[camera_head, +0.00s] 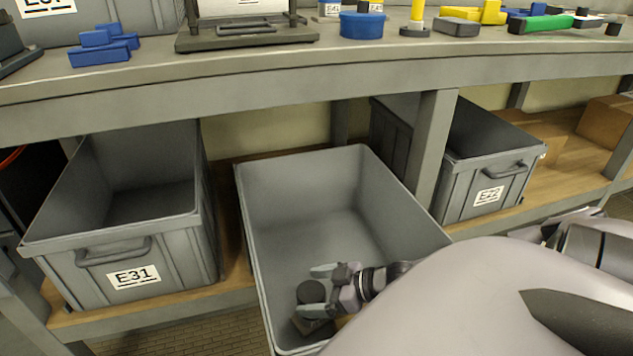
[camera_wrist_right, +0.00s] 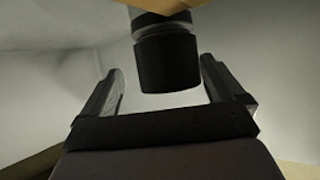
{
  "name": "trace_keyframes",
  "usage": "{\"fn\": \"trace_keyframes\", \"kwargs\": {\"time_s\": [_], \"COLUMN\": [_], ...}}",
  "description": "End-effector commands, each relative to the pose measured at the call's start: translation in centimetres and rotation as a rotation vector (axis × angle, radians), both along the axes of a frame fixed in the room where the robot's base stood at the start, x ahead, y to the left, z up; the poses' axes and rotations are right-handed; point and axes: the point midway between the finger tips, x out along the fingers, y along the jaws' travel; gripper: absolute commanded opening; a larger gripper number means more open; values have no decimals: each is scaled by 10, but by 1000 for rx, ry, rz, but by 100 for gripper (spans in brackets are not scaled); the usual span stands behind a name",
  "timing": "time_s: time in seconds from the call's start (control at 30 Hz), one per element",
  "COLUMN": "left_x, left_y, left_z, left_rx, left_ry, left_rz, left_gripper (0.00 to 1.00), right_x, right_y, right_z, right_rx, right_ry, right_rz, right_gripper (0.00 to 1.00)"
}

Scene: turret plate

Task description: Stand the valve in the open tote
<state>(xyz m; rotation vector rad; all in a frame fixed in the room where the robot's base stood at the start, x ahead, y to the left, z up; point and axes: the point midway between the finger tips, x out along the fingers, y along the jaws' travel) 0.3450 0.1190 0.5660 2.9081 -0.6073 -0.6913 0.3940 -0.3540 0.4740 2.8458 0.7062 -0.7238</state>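The open tote (camera_head: 258,230) is the grey middle bin, pulled out from the shelf. The valve is inside its near end, with its dark round end (camera_head: 311,292) facing up and a brownish body partly showing below. In the right wrist view the valve appears as a black cylinder (camera_wrist_right: 168,62) with a grey ring and a yellowish part at the top edge. My right gripper (camera_head: 318,291) reaches into the tote. Its fingers are spread on either side of the black cylinder, with gaps visible in the wrist view. My arm hides part of the tote's near right side. My left gripper is not in view.
Tote E31 (camera_head: 180,240) stands to the left and looks empty. Tote E22 (camera_head: 455,190) is at the right behind a shelf post (camera_head: 432,140). The workbench (camera_head: 300,75) above carries blue blocks (camera_head: 105,45), a blue round part (camera_head: 361,25) and other parts.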

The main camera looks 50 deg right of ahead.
Motion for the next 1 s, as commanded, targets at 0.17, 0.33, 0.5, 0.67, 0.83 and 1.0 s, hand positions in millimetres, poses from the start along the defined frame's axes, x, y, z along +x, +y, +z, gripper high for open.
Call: {"fn": "trace_keyframes", "kwargs": {"time_s": [0.17, 0.33, 0.5, 0.67, 0.83, 1.0], "left_x": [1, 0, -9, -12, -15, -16], "left_y": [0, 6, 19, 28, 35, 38], "left_z": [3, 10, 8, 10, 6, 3], "left_rx": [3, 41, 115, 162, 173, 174], "left_ry": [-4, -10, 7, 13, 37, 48], "left_rz": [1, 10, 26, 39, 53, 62], "left_gripper": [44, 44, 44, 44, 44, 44], "right_x": [0, -3, -21, -38, -51, -58], "right_y": [0, -1, -11, -20, -27, -31], "right_z": [2, 16, 27, 38, 45, 48], "right_rx": [0, -1, -2, -1, -1, 0], "right_ry": [0, 4, 5, 5, 3, 1], "right_rz": [0, 0, 0, -1, 0, 0], "right_gripper": [95, 95, 95, 95, 95, 95]}}
